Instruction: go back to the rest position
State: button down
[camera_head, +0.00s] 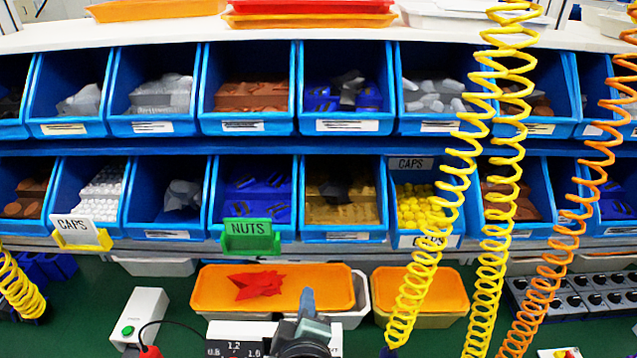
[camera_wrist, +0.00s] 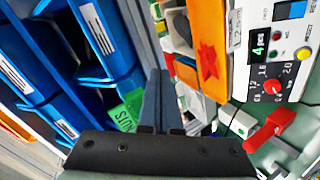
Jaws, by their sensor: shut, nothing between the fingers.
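The rotary switch is a dial with a red knob (camera_wrist: 274,86) on a white and black panel (camera_wrist: 292,60) at the right of the wrist view. In the head view only the top of this panel (camera_head: 237,335) shows at the bottom edge, with printed numbers; the knob is out of frame. My gripper (camera_head: 307,300) is at the bottom centre of the head view, in front of the panel. In the wrist view its fingers (camera_wrist: 157,95) are together and empty, apart from the knob and to its left in the picture.
Two rows of blue bins (camera_head: 160,225) stand behind, with a green NUTS label (camera_head: 250,236). An orange tray (camera_head: 325,292) holds a red part (camera_head: 257,285). Coiled yellow hoses (camera_head: 497,200) hang at right. A white box with a green button (camera_head: 140,315) stands at left.

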notch_tip(320, 180, up, 27)
jog(key=w+m+t, duration=0.2)
jog(key=m+t, duration=0.5)
jog(key=s+d+r+m+t, duration=0.1)
jog(key=s+r+m+t, duration=0.2)
jog(key=s+r, duration=0.3)
jog(key=s+d+r+m+t, duration=0.1)
jog(key=s+r+m+t, duration=0.2)
jog(key=r, duration=1.2)
jog(key=s+t, duration=0.1)
jog(key=s, duration=0.1)
jog(key=shift+s+r+m, duration=0.25)
jog(key=shift+s+m, duration=0.1)
jog(key=shift+m, duration=0.05)
